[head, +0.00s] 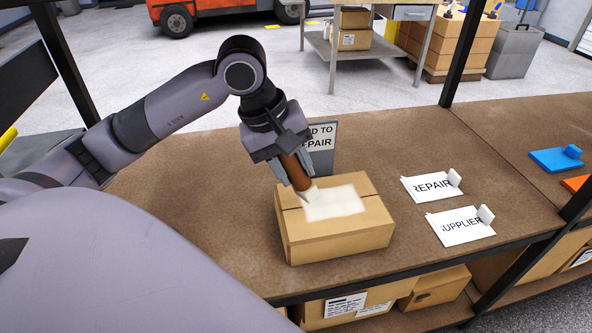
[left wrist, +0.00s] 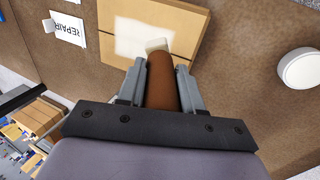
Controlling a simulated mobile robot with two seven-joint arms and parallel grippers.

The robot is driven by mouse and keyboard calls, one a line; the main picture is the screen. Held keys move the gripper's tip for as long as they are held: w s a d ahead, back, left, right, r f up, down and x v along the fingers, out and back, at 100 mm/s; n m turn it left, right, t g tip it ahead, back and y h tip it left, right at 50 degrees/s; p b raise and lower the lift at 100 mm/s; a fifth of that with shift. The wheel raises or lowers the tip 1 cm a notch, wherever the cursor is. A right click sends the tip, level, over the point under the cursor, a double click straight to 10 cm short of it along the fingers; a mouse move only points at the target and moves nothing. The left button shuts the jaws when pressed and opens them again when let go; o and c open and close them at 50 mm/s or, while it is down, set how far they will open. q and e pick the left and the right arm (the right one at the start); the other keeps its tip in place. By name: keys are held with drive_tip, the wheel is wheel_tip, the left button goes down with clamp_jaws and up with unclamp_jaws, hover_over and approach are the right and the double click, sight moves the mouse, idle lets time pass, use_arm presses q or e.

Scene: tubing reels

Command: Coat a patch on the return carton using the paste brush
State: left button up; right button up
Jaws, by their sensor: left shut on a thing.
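The return carton (head: 340,242) is a closed brown box on the brown bench, and it also shows in the left wrist view (left wrist: 190,20). A pale whitish patch (head: 343,203) covers part of its top. My left gripper (head: 293,165) is shut on the brown handle of the paste brush (head: 297,172). The brush is tilted, with its pale tip (head: 306,194) down at the patch's left edge; contact seems likely but is hard to confirm. In the left wrist view the brush (left wrist: 162,85) sits between both fingers of my left gripper (left wrist: 160,85). My right gripper is not in view.
White cards reading REPAIR (head: 428,187) and SUPPLIER (head: 460,226) stand right of the carton. A grey sign (head: 322,150) stands behind it. A white round object (left wrist: 300,68) shows in the wrist view. A blue item (head: 553,160) lies far right. Dark posts frame the bench.

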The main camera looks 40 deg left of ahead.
use_arm(q)
drive_tip(key=shift+r+p, duration=0.75)
drive_tip(key=shift+r, duration=0.8)
drive_tip(key=shift+f, duration=0.1)
